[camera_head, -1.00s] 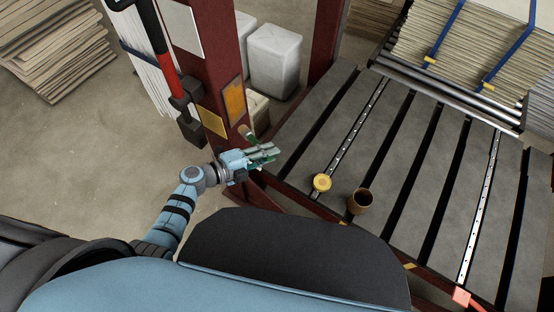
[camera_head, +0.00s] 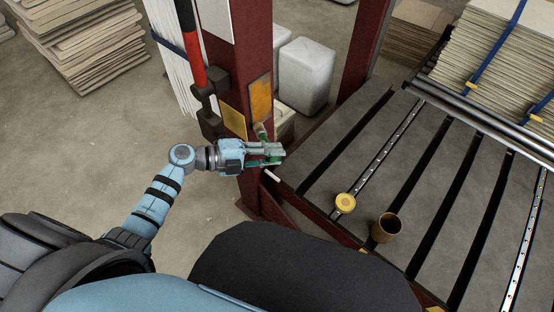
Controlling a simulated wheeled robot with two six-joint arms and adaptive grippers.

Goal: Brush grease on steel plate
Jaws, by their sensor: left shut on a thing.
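My left gripper (camera_head: 274,153) is shut on a brush (camera_head: 260,131), whose tan end points up past the fingers. Green shows between and below the fingers; most of the brush is hidden by the gripper. The gripper is beside the dark red steel post, at the near left corner of the conveyor. An orange-yellow plate (camera_head: 261,98) is on the post just above the brush end. I cannot tell whether they touch. A brown open cup (camera_head: 386,228) and a round yellow lid (camera_head: 345,203) stand on the conveyor's near edge. My right gripper is not in view.
The slatted grey conveyor (camera_head: 340,140) extends to the right. A smaller yellow plate (camera_head: 234,121) and a red-handled tool (camera_head: 191,55) are on the post's left. White containers (camera_head: 305,75) stand behind it. Board stacks (camera_head: 85,40) lie at the back left. The left floor is clear.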

